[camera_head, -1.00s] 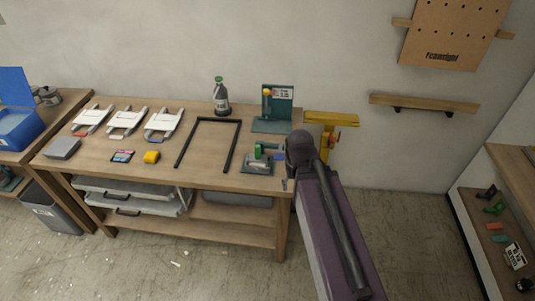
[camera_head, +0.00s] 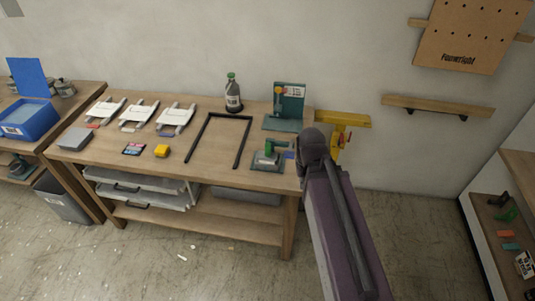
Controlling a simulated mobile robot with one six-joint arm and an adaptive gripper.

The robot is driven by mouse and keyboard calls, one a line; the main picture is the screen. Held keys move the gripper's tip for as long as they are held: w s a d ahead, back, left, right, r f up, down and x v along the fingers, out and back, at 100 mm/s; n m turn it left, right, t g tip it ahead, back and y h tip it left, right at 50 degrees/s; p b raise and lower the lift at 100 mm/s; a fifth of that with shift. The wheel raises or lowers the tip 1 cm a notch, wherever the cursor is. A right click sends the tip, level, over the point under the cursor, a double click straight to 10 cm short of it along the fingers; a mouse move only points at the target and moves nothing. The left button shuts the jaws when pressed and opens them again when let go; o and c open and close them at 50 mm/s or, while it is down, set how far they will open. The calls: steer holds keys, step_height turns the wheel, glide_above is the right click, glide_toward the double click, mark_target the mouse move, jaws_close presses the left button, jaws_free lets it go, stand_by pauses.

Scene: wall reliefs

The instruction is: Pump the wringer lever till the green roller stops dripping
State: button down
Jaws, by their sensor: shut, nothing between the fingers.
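A small device with a green part (camera_head: 269,148) on a grey base stands at the front right of the workbench (camera_head: 215,165). It may be the wringer with its green roller, but it is too small to make out a lever or any drips. A teal stand with a yellow knob (camera_head: 286,102) is behind it at the back edge. My purple arm with its dark rounded joint rises just right of the bench end and covers part of that area. My gripper cannot be made out.
A black frame (camera_head: 242,149), a dark bottle (camera_head: 233,96), a yellow block (camera_head: 162,151) and several white trays (camera_head: 138,116) are on the bench. A yellow bracket (camera_head: 345,119) is at the wall behind my arm. A shelf unit stands at the right. Open floor lies in front.

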stand_by(0.6)
step_height(320, 180, down, 6)
steer(key=b, duration=0.5)
steer(key=shift+r+b, duration=0.15)
steer(key=shift+b, duration=0.2)
steer(key=shift+d, duration=0.1)
